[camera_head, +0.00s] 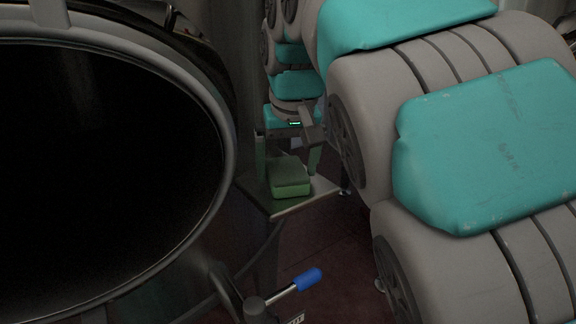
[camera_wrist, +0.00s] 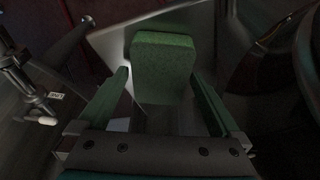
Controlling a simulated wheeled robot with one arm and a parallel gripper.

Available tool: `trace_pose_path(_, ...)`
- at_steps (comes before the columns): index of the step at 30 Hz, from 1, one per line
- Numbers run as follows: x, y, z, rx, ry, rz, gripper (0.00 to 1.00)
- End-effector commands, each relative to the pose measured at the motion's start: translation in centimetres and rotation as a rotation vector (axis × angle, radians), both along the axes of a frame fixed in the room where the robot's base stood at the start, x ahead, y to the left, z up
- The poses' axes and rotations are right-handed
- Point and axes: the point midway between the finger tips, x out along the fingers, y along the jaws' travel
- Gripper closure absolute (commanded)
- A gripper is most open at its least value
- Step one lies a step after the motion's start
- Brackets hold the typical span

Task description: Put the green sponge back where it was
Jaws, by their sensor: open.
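The green sponge (camera_head: 290,178) lies on a small metal shelf (camera_head: 285,209) in the head view. In the wrist view the sponge (camera_wrist: 163,66) is ahead of and between the fingers, near their tips. My gripper (camera_head: 287,160) is open, with one finger on each side of the sponge in the head view. In the wrist view my gripper (camera_wrist: 160,80) shows a gap between each finger and the sponge. I cannot tell whether any finger touches the shelf.
A large round dark opening with a grey rim (camera_head: 222,150) stands left of the shelf. A lever with a blue grip (camera_head: 307,279) sticks out below the shelf. My own grey and teal arm fills the right side. Dark red floor (camera_head: 330,235) shows beneath.

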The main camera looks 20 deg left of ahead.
Motion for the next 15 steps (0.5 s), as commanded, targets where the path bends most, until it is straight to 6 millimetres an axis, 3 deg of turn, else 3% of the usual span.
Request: trace_pose_path(15,-1.5,-0.8,5.6,0.003,-0.004,0.001,0.00)
